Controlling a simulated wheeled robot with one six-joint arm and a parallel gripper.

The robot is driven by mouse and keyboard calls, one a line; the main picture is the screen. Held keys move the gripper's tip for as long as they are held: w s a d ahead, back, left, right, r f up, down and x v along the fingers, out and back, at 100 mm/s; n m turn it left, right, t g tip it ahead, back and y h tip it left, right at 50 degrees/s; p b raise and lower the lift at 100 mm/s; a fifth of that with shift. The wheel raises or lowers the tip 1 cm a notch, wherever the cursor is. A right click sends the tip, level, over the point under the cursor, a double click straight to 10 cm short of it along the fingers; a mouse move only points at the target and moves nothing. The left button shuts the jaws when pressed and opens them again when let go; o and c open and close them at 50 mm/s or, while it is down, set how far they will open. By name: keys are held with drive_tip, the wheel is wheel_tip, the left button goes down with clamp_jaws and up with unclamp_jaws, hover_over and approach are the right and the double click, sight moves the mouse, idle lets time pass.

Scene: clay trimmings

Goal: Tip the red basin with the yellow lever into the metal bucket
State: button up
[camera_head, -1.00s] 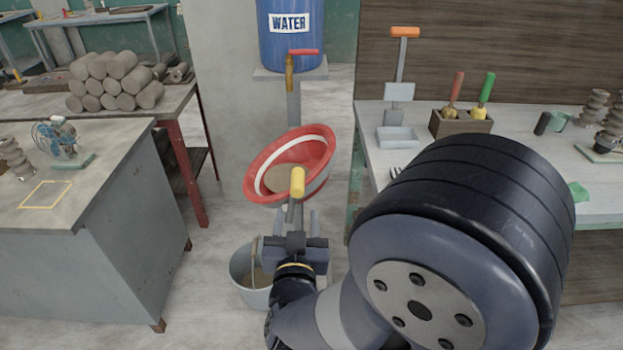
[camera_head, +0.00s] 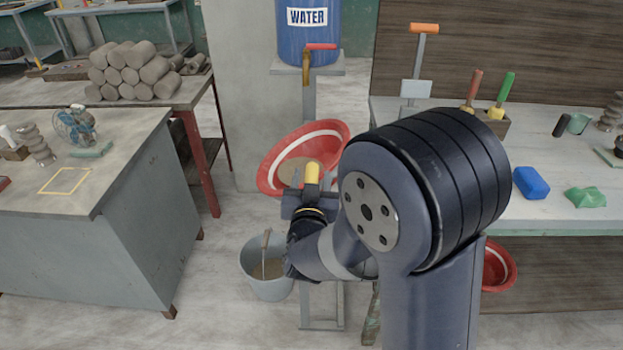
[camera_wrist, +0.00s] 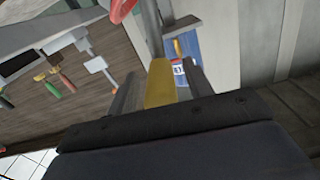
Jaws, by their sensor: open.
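The red basin (camera_head: 335,133) with a white band hangs tilted on its stand below the water barrel, with grey-brown contents inside. The yellow lever (camera_head: 312,172) sticks up in front of it. It also shows in the wrist view (camera_wrist: 160,85), between my two fingers. My gripper (camera_head: 309,188) is open around the lever, one finger on each side, with gaps visible; in the wrist view (camera_wrist: 160,88) it is not closed on it. The metal bucket (camera_head: 265,285) stands on the floor below and left of the basin, with its handle up and brownish contents. My wrist hides part of the stand.
The blue water barrel (camera_head: 308,40) with a red-handled tap stands behind the basin. A grey table (camera_head: 90,190) is at left, a workbench (camera_head: 560,215) with tools and clay at right. Another red basin (camera_head: 498,265) lies under the workbench. Floor is clear between table and bucket.

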drive_tip(key=shift+c, duration=0.4)
clamp_jaws()
drive_tip(key=shift+a, duration=0.1)
drive_tip(key=shift+a+r, duration=0.1)
drive_tip(key=shift+a, duration=0.2)
drive_tip(key=a+n, duration=0.3)
drive_tip(key=a, duration=0.3)
drive_tip(key=shift+a+f+n+p, duration=0.25)
drive_tip(key=shift+a+n+p, duration=0.05)
drive_tip(key=shift+n+p, duration=0.1)
drive_tip(key=shift+w, duration=0.1)
drive_tip(key=shift+o, duration=0.4)
unclamp_jaws()
